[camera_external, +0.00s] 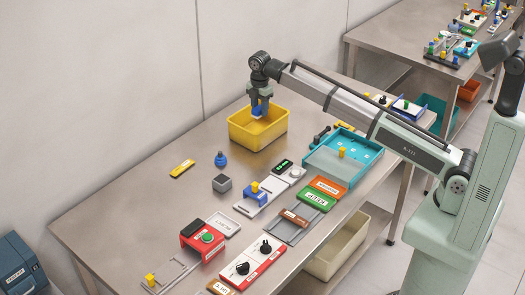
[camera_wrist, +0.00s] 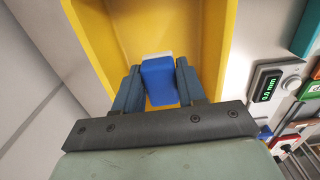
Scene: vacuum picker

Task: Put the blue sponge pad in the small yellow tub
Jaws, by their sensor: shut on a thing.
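The blue sponge pad (camera_wrist: 159,82) has a pale strip along one edge. My gripper (camera_wrist: 158,84) is shut on it, with a finger on either side. In the external view my gripper (camera_external: 260,108) points down over the small yellow tub (camera_external: 258,138), and the pad (camera_external: 257,113) shows between the fingers at about rim height. In the wrist view the tub's yellow wall (camera_wrist: 90,40) surrounds the pad on the left, top and right. I cannot tell whether the pad touches the tub's floor. The near part of the tub is hidden by my gripper in the wrist view.
A blue knobbed object (camera_external: 220,159), a grey cube (camera_external: 222,183) and a yellow block (camera_external: 182,168) stand in front of the tub. A turquoise tray (camera_external: 365,146) lies to its right. Several panels and switch boxes fill the near table. Bare metal lies left of the tub.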

